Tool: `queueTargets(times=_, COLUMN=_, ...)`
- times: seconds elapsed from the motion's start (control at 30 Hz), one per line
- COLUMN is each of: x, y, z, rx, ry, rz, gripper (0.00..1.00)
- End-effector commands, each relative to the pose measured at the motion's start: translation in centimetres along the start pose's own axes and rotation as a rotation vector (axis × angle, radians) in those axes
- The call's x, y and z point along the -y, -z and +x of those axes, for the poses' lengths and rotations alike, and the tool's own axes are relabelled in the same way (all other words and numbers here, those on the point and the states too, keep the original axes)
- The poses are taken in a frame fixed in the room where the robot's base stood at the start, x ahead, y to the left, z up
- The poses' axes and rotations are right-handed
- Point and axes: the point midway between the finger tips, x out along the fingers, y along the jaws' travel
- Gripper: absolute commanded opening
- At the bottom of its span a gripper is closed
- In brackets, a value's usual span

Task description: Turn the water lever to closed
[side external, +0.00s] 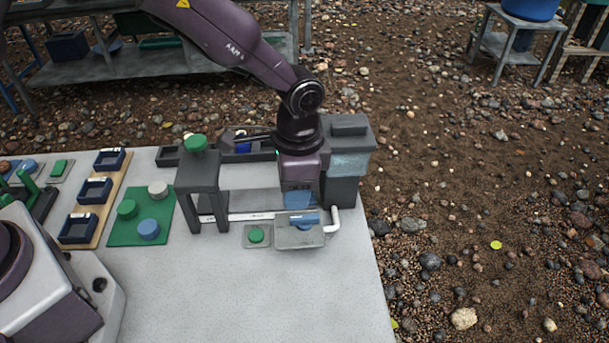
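A grey valve box (300,240) stands near the right edge of the table, with a white pipe (334,222) on its right side. A blue lever (304,219) lies across the top of the box, roughly level and pointing sideways in the picture. My gripper (298,201) points down just behind and above the lever. A blue patch shows at its lower end; I cannot tell whether it is part of the gripper. The fingers are too small and hidden to show whether they are open or touch the lever.
A grey stand with a green knob (195,142) is left of my gripper, and a tall grey box (347,165) is close behind at right. A green button (256,235) sits beside the valve box. A green mat (120,235) with round pieces lies left. The front table is clear.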

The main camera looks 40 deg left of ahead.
Motion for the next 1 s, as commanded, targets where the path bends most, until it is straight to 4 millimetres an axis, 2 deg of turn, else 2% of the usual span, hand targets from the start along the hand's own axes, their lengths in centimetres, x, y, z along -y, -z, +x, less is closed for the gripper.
queueTargets(times=0.03, x=0.5, y=1.2, z=-0.7, rx=-0.036, ry=0.011, rz=0.020, gripper=0.38)
queueTargets(times=0.1, x=0.7, y=1.8, z=-1.1, rx=-0.060, ry=0.019, rz=0.050, gripper=0.38)
queueTargets(times=0.27, x=0.7, y=1.7, z=-0.5, rx=-0.056, ry=0.018, rz=0.068, gripper=0.38)
queueTargets(times=1.0, x=0.8, y=2.0, z=6.5, rx=-0.055, ry=0.018, rz=0.065, gripper=0.38)
